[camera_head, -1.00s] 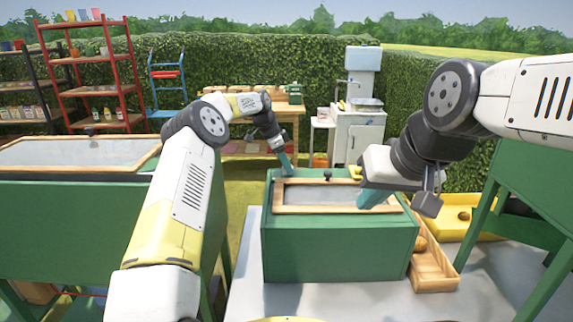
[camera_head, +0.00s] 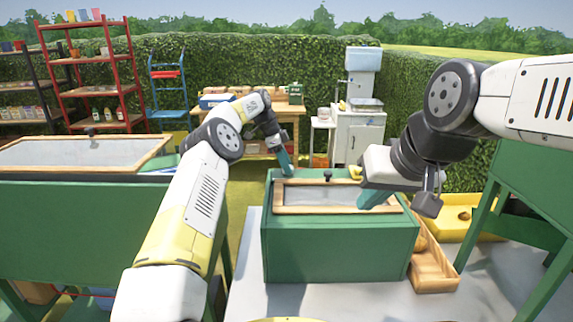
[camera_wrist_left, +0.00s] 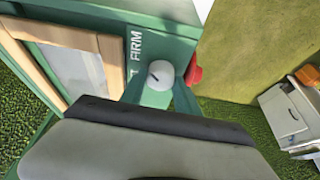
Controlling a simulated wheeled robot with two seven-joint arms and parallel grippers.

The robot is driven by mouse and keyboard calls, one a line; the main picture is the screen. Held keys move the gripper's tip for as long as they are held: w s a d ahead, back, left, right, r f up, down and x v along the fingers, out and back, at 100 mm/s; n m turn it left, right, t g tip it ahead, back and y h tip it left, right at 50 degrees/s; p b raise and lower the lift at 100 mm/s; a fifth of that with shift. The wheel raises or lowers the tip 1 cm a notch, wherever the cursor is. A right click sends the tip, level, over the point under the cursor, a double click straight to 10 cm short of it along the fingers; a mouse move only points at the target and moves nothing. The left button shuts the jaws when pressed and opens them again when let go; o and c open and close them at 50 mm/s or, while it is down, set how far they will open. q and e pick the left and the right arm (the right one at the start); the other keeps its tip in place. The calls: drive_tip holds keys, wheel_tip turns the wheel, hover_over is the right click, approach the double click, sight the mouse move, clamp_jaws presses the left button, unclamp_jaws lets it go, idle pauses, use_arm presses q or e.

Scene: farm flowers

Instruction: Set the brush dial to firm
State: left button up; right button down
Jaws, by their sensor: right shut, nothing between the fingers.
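The brush dial (camera_wrist_left: 160,75) is a round pale knob with a dark pointer mark, on a green face of the machine. The mark points obliquely, not clearly at a word. The word FIRM (camera_wrist_left: 136,45) stands beside it in white; another label is mostly hidden. The green machine (camera_head: 335,250) stands in the head view, with the dial hidden there. My left gripper (camera_head: 287,164) is at its back left corner. In the left wrist view its teal fingers lie either side of the dial; whether they press it I cannot tell. My right gripper (camera_head: 373,198) is shut and empty above the machine's right side.
A red knob (camera_wrist_left: 194,70) sits just right of the dial. The machine has a wood-framed top panel (camera_head: 340,210) with a small black knob (camera_head: 327,177). A wooden tray (camera_head: 434,273) stands at its right. A larger green bench (camera_head: 80,230) is at left.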

use_arm(q)
drive_tip(key=o, duration=0.4)
drive_tip(key=shift+a+r, duration=0.15)
drive_tip(key=shift+r, duration=0.15)
drive_tip(key=v, duration=0.2)
drive_tip(key=shift+a+r, duration=0.15)
drive_tip(key=shift+r, duration=0.1)
drive_tip(key=a, duration=1.2)
drive_tip(key=shift+w+f, duration=0.1)
